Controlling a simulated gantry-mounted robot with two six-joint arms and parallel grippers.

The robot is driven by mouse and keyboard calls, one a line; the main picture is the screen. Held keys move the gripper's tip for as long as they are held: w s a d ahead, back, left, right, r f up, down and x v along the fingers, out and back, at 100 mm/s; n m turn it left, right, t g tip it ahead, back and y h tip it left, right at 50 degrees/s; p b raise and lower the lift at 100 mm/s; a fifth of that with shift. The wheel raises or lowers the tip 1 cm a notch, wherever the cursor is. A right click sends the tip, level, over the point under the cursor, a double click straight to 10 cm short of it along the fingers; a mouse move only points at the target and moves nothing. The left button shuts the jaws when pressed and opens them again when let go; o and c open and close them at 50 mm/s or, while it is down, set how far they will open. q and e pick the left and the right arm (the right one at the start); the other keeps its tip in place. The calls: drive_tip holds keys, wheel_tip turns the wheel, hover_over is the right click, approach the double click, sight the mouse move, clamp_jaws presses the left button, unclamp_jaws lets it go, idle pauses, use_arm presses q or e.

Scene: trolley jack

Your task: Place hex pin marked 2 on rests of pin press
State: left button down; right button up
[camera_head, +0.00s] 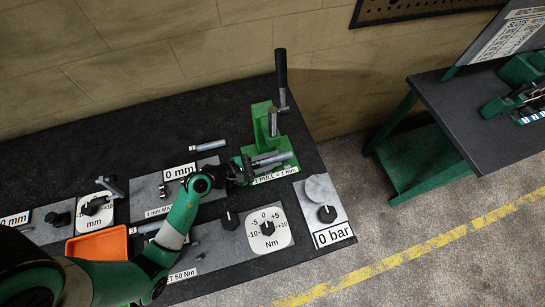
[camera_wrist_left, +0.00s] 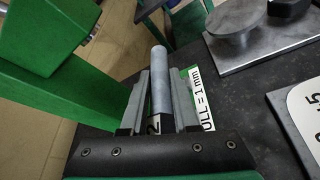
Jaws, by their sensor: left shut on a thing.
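My left gripper (camera_head: 247,169) is shut on that marked end. In the head view the pin (camera_head: 272,158) lies sideways at the base of the green pin press (camera_head: 262,121). I cannot tell whether the pin touches the rests. My right gripper is not in view.
Another grey pin (camera_head: 208,146) lies on the dark bench behind the 0 mm plate. The press lever (camera_head: 281,75) stands upright. A dial plate (camera_head: 268,228), a 0 bar plate (camera_head: 324,210) and an orange tray (camera_head: 98,243) are nearby. A second bench stands at right.

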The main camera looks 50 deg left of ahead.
sight(273, 162)
use_arm(q)
drive_tip(key=shift+w+a+f, duration=0.2)
drive_tip(key=shift+w, duration=0.1)
drive_tip(key=shift+f, duration=0.25)
drive_tip(key=f+b, duration=0.1)
drive_tip(key=f, duration=0.1)
drive_tip(key=shift+w+a+f+b, duration=0.15)
drive_tip(key=shift+w+f+b, duration=0.05)
drive_tip(key=shift+f+b, duration=0.2)
drive_tip(key=shift+f, duration=0.35)
drive_tip(key=shift+s+r, duration=0.1)
drive_tip(key=shift+f+b, duration=0.45)
drive_tip(key=shift+f, duration=0.15)
drive_tip(key=c, duration=0.7)
unclamp_jaws()
